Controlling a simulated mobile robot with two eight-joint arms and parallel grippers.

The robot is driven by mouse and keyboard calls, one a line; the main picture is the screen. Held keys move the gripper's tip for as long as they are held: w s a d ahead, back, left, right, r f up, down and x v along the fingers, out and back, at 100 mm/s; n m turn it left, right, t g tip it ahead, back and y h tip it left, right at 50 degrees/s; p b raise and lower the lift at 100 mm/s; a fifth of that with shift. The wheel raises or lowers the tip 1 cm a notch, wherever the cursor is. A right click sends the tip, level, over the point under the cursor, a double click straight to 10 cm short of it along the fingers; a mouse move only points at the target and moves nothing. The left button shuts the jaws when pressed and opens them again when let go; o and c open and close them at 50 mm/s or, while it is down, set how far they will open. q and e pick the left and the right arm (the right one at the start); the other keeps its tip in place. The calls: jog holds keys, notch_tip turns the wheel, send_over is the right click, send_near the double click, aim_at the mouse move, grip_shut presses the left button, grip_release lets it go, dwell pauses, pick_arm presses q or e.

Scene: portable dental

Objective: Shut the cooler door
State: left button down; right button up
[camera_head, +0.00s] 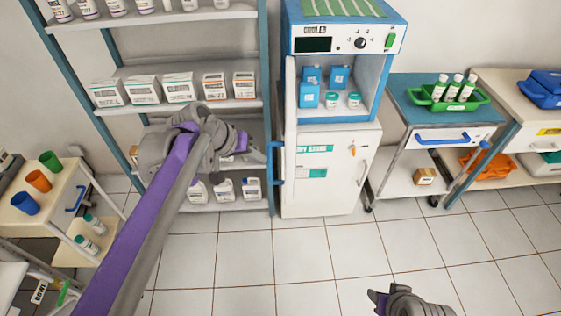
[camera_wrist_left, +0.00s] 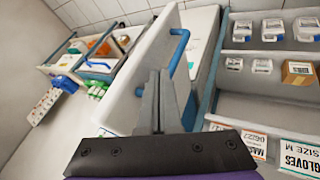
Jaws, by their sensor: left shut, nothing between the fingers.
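The cooler (camera_head: 345,20) is a tall white and blue cabinet with a control panel on top. Its upper compartment stands open, showing blue boxes and small vials. A white door panel with a blue handle (camera_head: 277,165) shows at its left side; the exact door angle is hard to tell. In the left wrist view the door (camera_wrist_left: 150,45) is a thick white slab, with the blue handle (camera_wrist_left: 178,48) on its right face. My left gripper (camera_head: 262,155) is left of the handle, shut and empty. Its fingers (camera_wrist_left: 158,85) overlap the door in the wrist view; contact is unclear. My right gripper (camera_head: 377,297) is partly visible at the bottom.
A shelf rack (camera_head: 268,60) with boxes and bottles stands close left of the cooler. A cart (camera_head: 400,105) with a green tray stands right of it. A small cart with cups (camera_head: 40,180) is at far left. The tiled floor in front is clear.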

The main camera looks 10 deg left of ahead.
pick_arm(q)
jog(key=x, duration=0.9)
jog(key=shift+f+b, duration=0.3)
jog(key=shift+b, duration=0.05)
